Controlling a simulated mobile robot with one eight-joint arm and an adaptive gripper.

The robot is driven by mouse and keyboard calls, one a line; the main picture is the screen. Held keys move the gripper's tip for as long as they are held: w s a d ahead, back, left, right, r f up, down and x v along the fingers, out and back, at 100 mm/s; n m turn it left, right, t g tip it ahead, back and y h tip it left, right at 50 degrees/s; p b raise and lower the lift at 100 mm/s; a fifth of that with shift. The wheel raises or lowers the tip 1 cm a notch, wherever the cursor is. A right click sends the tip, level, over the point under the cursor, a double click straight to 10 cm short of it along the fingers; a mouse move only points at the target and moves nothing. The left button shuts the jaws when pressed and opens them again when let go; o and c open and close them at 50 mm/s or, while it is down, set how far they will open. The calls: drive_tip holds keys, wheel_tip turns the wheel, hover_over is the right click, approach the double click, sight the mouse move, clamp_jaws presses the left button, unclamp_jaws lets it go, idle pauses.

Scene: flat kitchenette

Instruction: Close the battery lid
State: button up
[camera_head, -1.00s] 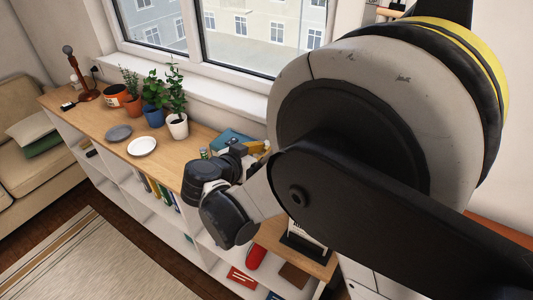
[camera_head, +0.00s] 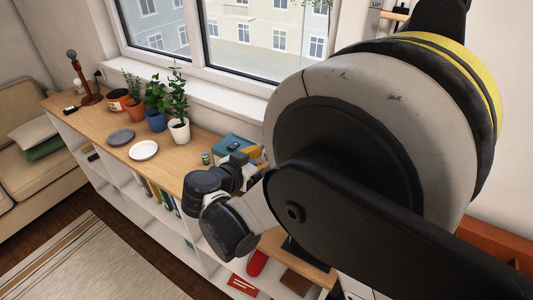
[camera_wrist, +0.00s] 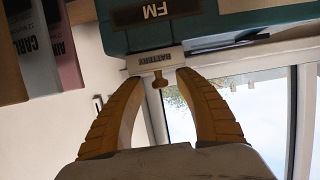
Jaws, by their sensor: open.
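In the wrist view, a teal radio (camera_wrist: 215,25) with a dark "FM" label fills the upper part. A white lid marked "BATTERY" (camera_wrist: 155,60) juts from its near edge and carries a small tan knob (camera_wrist: 160,79). My gripper (camera_wrist: 160,83) has yellow fingers, open, one on each side of the knob; I cannot tell whether they touch it. In the head view the radio (camera_head: 232,142) is a blue box on the wooden shelf top, partly hidden by my arm. The lid cannot be made out there.
A small green cylinder (camera_head: 206,158) stands left of the radio. Potted plants (camera_head: 178,130), a white plate (camera_head: 143,150) and a grey plate (camera_head: 121,137) stand further left on the shelf top (camera_head: 165,168). Books (camera_wrist: 35,55) and a window (camera_wrist: 245,105) show in the wrist view.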

drive_tip(key=shift+a, duration=0.1)
drive_tip(key=v, duration=1.2)
drive_tip(key=s+d+n+g+y, duration=0.1)
drive_tip(key=s+d+g, duration=0.1)
drive_tip(key=d, duration=0.5)
drive_tip(key=s+d+n+g+y, duration=0.2)
drive_tip(key=d, duration=0.5)
drive_tip(key=s+d+n+g+y, duration=0.1)
drive_tip(key=s+d+n+y, duration=0.1)
drive_tip(key=d, duration=0.5)
drive_tip(key=shift+s+d+f+g, duration=0.2)
drive_tip(key=shift+d+f+g, duration=0.15)
drive_tip(key=shift+d+g, duration=0.05)
drive_tip(key=s+d+n+t+y, duration=0.1)
drive_tip(key=s+d+y, duration=0.1)
drive_tip(key=s, duration=0.3)
drive_tip(key=shift+s+d+r+n+y, duration=0.25)
drive_tip(key=shift+d+n+y, duration=0.15)
drive_tip(key=shift+y, duration=0.1)
